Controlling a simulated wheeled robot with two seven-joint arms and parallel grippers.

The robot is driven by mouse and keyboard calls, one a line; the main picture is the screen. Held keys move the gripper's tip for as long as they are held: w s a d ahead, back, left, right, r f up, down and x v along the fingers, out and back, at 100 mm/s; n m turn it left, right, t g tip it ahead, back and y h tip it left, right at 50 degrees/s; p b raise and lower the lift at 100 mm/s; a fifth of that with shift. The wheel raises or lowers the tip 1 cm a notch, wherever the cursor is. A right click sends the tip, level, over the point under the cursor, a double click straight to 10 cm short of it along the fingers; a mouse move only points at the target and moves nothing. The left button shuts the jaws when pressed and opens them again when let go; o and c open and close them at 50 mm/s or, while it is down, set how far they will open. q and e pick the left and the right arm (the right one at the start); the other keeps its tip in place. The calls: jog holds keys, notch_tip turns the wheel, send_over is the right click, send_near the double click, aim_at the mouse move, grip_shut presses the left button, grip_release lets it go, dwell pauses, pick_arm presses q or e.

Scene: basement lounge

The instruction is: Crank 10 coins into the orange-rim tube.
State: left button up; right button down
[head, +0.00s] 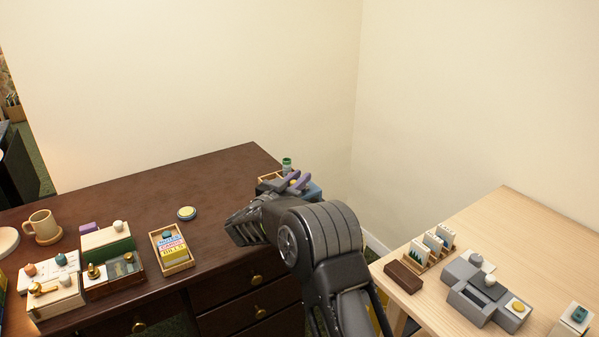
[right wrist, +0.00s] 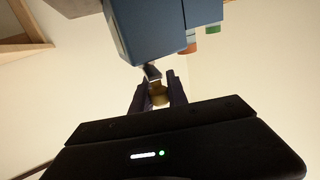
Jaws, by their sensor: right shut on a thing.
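The blue coin machine (head: 314,191) stands at the far right corner of the dark desk, mostly hidden behind my right arm. Its blue body also fills the top of the right wrist view (right wrist: 150,30). A green-rim tube (head: 287,163) rises behind it. Under the machine in the right wrist view are an orange end (right wrist: 189,48) and a green end (right wrist: 213,29), which look like the tubes. My right gripper (head: 297,182) is shut on a brass crank knob (right wrist: 158,94), joined to the machine by a short metal arm (right wrist: 151,72). My left gripper is not in view.
A round disc (head: 187,213), a card box (head: 172,251), a mug (head: 42,225) and several small boxes stand on the desk (head: 228,185). The pale table (head: 520,225) at right carries grey devices (head: 487,290).

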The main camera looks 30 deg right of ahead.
aim_at(291, 184)
jog(key=shift+d+r+g, duration=0.1)
jog(key=shift+r+g, duration=0.05)
jog(key=shift+g, duration=0.15)
jog(key=c, duration=1.3)
grip_release()
jog(key=v, duration=0.7)
jog(key=shift+s+a, duration=0.15)
jog(key=shift+a, duration=0.25)
